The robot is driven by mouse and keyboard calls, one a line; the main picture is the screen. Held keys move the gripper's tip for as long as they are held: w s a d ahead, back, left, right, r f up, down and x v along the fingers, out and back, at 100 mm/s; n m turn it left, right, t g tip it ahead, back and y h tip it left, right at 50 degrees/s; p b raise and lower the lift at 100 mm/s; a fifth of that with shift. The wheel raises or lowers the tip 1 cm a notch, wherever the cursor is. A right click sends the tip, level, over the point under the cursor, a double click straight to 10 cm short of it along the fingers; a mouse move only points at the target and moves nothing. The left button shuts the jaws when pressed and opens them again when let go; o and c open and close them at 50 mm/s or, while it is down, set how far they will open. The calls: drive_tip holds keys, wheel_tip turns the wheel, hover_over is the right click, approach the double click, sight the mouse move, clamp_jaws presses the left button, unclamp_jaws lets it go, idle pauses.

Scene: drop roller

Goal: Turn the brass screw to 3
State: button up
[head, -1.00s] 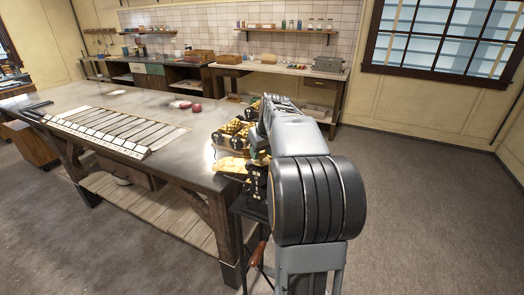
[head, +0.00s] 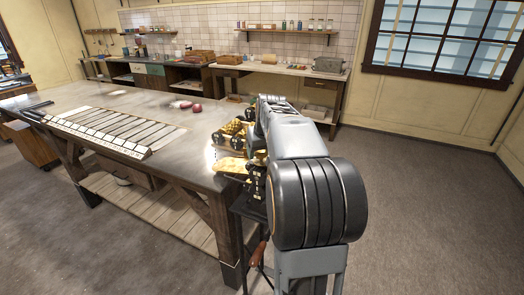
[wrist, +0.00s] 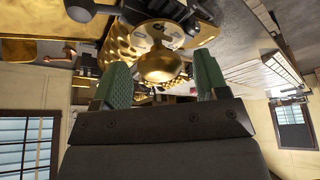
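The brass screw (wrist: 162,68) shows in the wrist view as a round brass knob below a brass dial plate (wrist: 150,32) with dark marks. I cannot read which number it is set to. My gripper (wrist: 161,62) has green-padded fingers on the left and right of the knob. A gap shows between each pad and the knob, so it looks open. In the head view the drop roller (head: 232,138), with brass rollers, stands at the near right corner of the metal-topped table (head: 120,96). My arm hides the screw and my gripper there.
A long tray of slats (head: 115,130) lies on the table to the left, with small reddish pieces (head: 195,107) behind it. A brown handle (head: 258,254) hangs below the roller. Open floor (head: 430,190) lies to the right.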

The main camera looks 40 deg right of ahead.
drive_tip(key=shift+o, duration=0.2)
drive_tip(key=v, duration=1.4)
drive_tip(key=shift+w+d, duration=0.1)
drive_tip(key=shift+w, duration=0.05)
drive_tip(key=s+a+f+m, duration=0.15)
drive_tip(key=a+f, duration=0.35)
drive_tip(key=f, duration=0.6)
drive_tip(key=s+a+f+n, duration=0.2)
drive_tip(key=s+a+f, duration=0.3)
drive_tip(key=a, duration=0.3)
drive_tip(key=s+a+f+n+y, duration=0.1)
drive_tip(key=s+a+f+n, duration=0.2)
drive_tip(key=s+a+f, duration=0.2)
drive_tip(key=a, duration=0.3)
drive_tip(key=shift+s+a, duration=0.25)
drive_tip(key=shift+a, duration=0.15)
